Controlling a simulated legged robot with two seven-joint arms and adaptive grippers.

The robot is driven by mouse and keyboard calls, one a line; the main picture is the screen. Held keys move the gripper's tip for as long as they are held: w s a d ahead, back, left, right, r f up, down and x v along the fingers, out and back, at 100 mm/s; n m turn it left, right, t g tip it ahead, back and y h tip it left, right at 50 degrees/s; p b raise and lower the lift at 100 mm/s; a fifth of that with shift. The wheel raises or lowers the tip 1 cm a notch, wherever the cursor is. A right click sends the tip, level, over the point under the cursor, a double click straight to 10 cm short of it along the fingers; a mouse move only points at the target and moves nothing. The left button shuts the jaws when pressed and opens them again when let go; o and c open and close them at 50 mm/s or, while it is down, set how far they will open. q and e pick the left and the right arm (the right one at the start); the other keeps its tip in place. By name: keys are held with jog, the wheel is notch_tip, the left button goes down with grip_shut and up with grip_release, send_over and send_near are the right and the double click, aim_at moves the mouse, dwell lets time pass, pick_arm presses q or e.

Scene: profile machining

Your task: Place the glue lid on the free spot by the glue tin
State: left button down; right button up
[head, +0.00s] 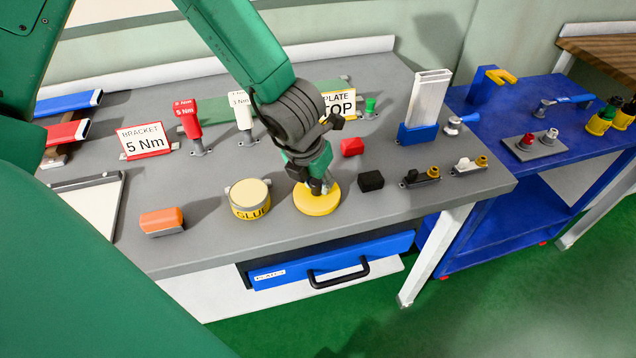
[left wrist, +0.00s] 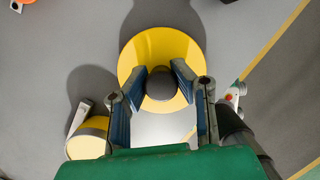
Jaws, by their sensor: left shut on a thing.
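The glue lid (head: 316,203) is a round yellow disc with a dark knob in its middle, seen in the head view just right of the glue tin. In the left wrist view the lid (left wrist: 138,60) lies straight ahead. My left gripper (head: 317,186) points down over it, its fingers shut on the knob (left wrist: 160,83). The lid is level; I cannot tell whether it touches the bench. The glue tin (head: 249,201) stands upright, cream on top with a yellow GLUE label, and shows partly in the left wrist view (left wrist: 88,140). My right gripper is not in view.
The grey bench (head: 200,248) is bare in front of the tin and lid. An orange block (head: 162,221) stands left, a black block (head: 371,181) right of the lid, and a red block (head: 352,147) behind. A blue drawer (head: 335,262) is below the front edge.

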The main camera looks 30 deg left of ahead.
aim_at(307, 201)
pick_arm(q)
jog(key=c, duration=1.4)
grip_release()
jog(key=shift+f, duration=0.1)
jog(key=shift+o, duration=0.2)
jog(key=shift+r, duration=0.55)
jog(key=p+v, duration=0.2)
jog(key=v, duration=0.9)
jog(key=shift+s, duration=0.2)
